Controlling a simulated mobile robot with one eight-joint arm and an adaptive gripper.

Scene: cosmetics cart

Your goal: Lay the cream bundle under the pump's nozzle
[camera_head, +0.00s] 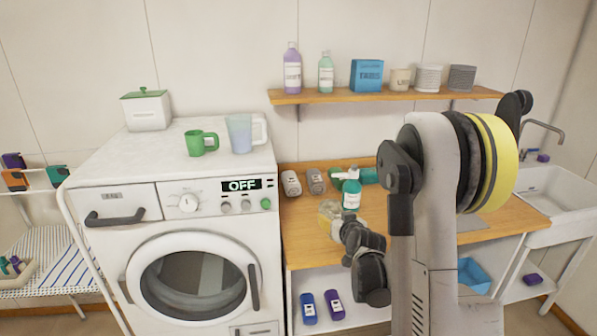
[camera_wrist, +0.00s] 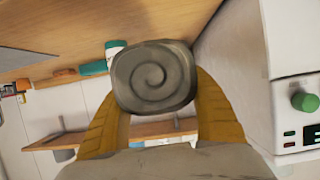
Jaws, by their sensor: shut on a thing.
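My gripper (camera_head: 333,217) is shut on a rolled bundle (camera_wrist: 152,77), held above the front part of the wooden counter. Its spiral end fills the middle of the wrist view between the yellow fingers and looks grey-beige in shadow; I take it as the cream bundle. In the head view it is small and partly covered by my gripper. The teal pump bottle (camera_head: 351,196) with a white label stands upright just behind and right of my gripper.
Two grey-brown rolls (camera_head: 291,184) (camera_head: 316,181) lie on the counter (camera_head: 305,222) behind left. A green item (camera_head: 369,175) lies behind the pump. The washing machine (camera_head: 180,235) stands close on the left. A wall shelf (camera_head: 385,97) hangs above. My arm hides the counter's right middle.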

